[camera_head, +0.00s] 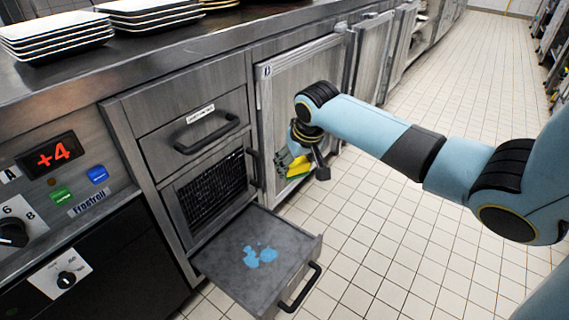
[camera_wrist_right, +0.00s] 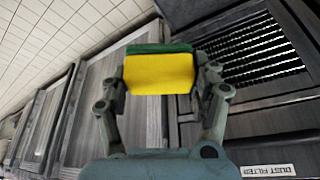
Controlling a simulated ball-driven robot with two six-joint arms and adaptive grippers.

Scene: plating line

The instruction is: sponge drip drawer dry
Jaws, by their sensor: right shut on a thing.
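My right gripper (camera_wrist_right: 160,85) is shut on a yellow sponge (camera_wrist_right: 160,74) with a green side. In the head view the sponge (camera_head: 298,167) is partly hidden by my right gripper (camera_head: 300,160), which hangs in front of a cabinet door, above and beyond the open drawer. The drip drawer (camera_head: 222,268) is pulled out, with a dark handle (camera_head: 300,288) on its front. A blue wet patch (camera_head: 260,256) lies on its grey surface, in several blots. The sponge is apart from the patch. My left gripper is not in view.
A dark grille (camera_head: 211,188) and a shut labelled drawer (camera_head: 195,130) are above the open drawer. Stacked plates (camera_head: 55,36) stand on the counter (camera_head: 150,62). Cabinet doors (camera_head: 300,85) run along the right. The tiled floor (camera_head: 400,240) is clear.

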